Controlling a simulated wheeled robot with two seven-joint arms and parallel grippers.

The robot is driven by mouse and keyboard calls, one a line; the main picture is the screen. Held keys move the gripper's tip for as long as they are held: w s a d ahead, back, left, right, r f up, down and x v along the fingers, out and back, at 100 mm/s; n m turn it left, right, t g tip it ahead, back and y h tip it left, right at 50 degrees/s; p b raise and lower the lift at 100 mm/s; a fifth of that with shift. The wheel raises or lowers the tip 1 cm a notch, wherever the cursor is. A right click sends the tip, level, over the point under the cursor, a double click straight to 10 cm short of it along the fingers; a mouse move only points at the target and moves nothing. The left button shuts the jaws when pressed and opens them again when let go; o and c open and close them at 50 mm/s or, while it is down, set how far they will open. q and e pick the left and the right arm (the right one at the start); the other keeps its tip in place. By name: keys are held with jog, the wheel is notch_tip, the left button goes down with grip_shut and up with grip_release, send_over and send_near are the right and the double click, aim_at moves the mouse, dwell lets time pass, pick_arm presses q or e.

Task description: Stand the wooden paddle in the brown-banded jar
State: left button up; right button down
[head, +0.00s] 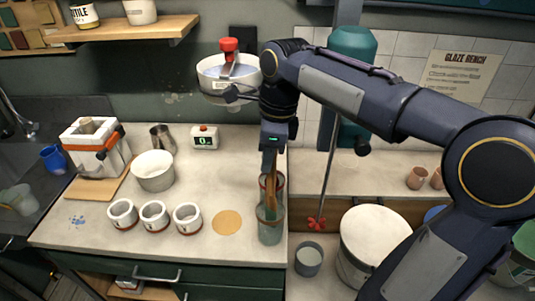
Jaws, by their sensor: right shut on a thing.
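My right gripper (270,165) points down over the right end of the counter and is shut on the brown wooden paddle (271,198). The paddle hangs roughly upright, its lower part overlapping the mouth of a grey-green jar (270,232) at the counter's front right. Whether its lower end is inside that jar or held above it is hard to tell. A second jar (280,184) with a brownish rim stands just behind, partly hidden by gripper and paddle. Which of the two is the brown-banded jar is unclear. My left gripper is not in view.
Three small white pots with brown bases, one of them the right-hand pot (187,218), stand left of a tan disc (227,222). Behind are a white bowl (153,171), a metal pitcher (162,138) and a timer (204,137). A large lidded bucket (375,240) stands at right.

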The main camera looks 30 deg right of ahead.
jog(key=c, duration=1.2)
grip_release()
jog(key=r, duration=0.5)
jog(key=d+r, duration=0.1)
jog(key=r, duration=0.1)
jog(key=shift+s+r, duration=0.35)
jog(key=shift+r, duration=0.05)
jog(key=s+a+f+n+t+y, duration=0.1)
jog(key=s+a+f+n+t, duration=0.1)
jog(key=s+f+n, duration=0.6)
jog(key=s+a+f+n+t+y, duration=0.1)
jog(key=s+a+f+n+t, duration=0.1)
jog(key=s+f+n, duration=0.6)
jog(key=f+n, duration=0.1)
jog(key=n, duration=0.5)
jog(key=shift+s+a+f+n+t, duration=0.25)
jog(key=shift+s+f+n+t, duration=0.05)
jog(key=shift+s+f, duration=0.1)
